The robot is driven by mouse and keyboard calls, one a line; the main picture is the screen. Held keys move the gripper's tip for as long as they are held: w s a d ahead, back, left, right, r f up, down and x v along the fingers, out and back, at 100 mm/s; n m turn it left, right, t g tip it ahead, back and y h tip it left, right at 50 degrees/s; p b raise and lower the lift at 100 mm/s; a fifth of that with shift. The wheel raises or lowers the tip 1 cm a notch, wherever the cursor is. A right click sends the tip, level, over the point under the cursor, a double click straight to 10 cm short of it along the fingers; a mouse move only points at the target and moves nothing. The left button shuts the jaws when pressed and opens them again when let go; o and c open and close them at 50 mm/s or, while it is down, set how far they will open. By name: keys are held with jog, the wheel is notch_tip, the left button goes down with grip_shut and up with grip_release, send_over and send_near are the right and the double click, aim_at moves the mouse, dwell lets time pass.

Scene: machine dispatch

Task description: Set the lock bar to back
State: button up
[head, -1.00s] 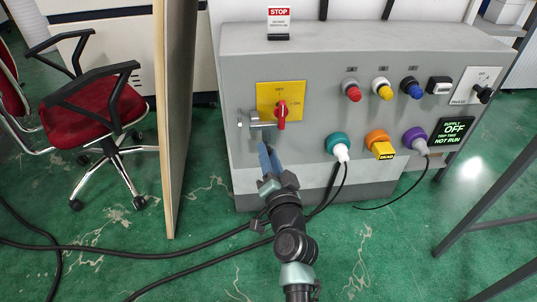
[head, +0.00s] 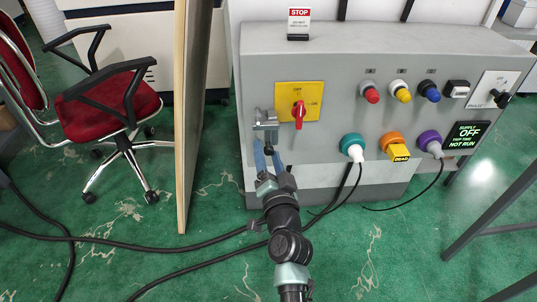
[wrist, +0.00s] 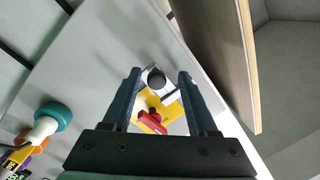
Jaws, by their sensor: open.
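The lock bar (head: 265,124) is a small grey metal fitting on the front of the grey cabinet, at the left edge of a yellow plate (head: 284,92) with a red rotary handle (head: 299,112). My gripper (head: 267,150) is open, with its blue fingers just below and in front of the bar. In the wrist view, the bar's dark round knob (wrist: 156,79) and pale metal body show between the open fingers (wrist: 160,75). The red handle also shows there (wrist: 152,122), below the knob. I cannot tell whether a finger touches the bar.
A wooden panel edge (head: 185,130) stands left of the cabinet, with a red chair (head: 115,100) beyond. A display (head: 466,136) reads supply off, not run. Cables cross the green floor.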

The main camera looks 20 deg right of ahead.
jog(key=shift+s, duration=0.1)
jog(key=s+a, duration=0.2)
jog(key=s, duration=1)
jog(key=shift+s+a, duration=0.15)
jog(key=shift+s, duration=0.15)
jog(key=w+a+r+n+t+y, duration=0.1)
jog(key=a+r+n+t, duration=0.15)
jog(key=r, duration=0.65)
jog(key=w+a+r+n+t+y, duration=0.1)
jog(key=w+a+r+n+y, duration=0.2)
jog(key=r, duration=0.6)
jog(key=a+r+n+t, duration=0.1)
jog(key=a+r+n, duration=0.25)
jog(key=r, duration=0.45)
jog(key=s+a+r+n+t, duration=0.15)
jog(key=s+r, duration=0.25)
jog(key=r, duration=0.4)
jog(key=s+a+r+t, duration=0.2)
jog(key=s+r, duration=0.2)
jog(key=r, duration=0.3)
jog(key=s+a+r+n+t, duration=0.15)
jog(key=s+r, duration=0.25)
jog(key=r, duration=0.4)
notch_tip(320, 180, up, 37)
jog(key=m+p, duration=0.1)
jog(key=p, duration=3.6)
jog(key=shift+w+a+h, duration=0.3)
jog(key=shift+a+h, duration=0.1)
